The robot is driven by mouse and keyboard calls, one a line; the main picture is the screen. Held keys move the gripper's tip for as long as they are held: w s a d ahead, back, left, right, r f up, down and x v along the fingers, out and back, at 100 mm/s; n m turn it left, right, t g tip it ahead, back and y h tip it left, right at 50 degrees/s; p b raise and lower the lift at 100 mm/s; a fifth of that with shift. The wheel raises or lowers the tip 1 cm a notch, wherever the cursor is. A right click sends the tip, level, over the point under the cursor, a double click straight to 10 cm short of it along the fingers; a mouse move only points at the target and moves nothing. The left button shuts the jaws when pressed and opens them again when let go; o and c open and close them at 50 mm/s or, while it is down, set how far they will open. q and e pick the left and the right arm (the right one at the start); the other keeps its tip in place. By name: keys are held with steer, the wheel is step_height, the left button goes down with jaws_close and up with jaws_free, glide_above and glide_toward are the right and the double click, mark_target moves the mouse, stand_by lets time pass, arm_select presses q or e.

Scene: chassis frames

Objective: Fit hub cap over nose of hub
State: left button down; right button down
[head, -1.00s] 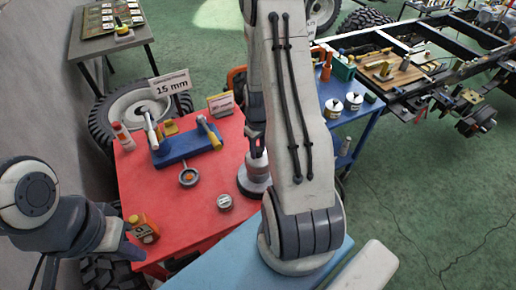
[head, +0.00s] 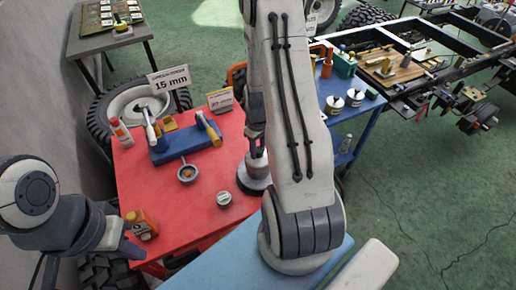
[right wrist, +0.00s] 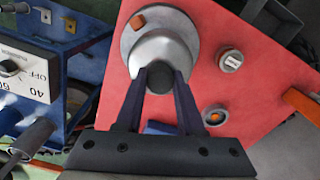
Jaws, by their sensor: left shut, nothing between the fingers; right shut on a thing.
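The hub (right wrist: 133,43) is a round light grey flanged part with an orange block on its rim, on the red table. It also shows in the head view (head: 250,184), partly behind my right arm. My right gripper (right wrist: 163,78) is shut on a dark rounded piece (right wrist: 162,92), apparently the hub cap, at the hub's raised light grey nose (right wrist: 160,52). The fingers hide much of the contact, so I cannot tell whether the cap is seated. In the head view my right gripper (head: 256,147) is above the hub. My left gripper (head: 130,250) is shut and empty at the table's front left.
A blue trolley (head: 350,130) stands behind my right arm. Clear table lies around the tin.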

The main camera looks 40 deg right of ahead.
steer(key=shift+f+b, duration=0.55)
steer(key=shift+f, duration=0.25)
steer(key=shift+c, duration=2.2)
jaws_free()
step_height(320, 180, up, 11)
steer(key=shift+f+b, duration=0.2)
steer(key=shift+b, duration=0.7)
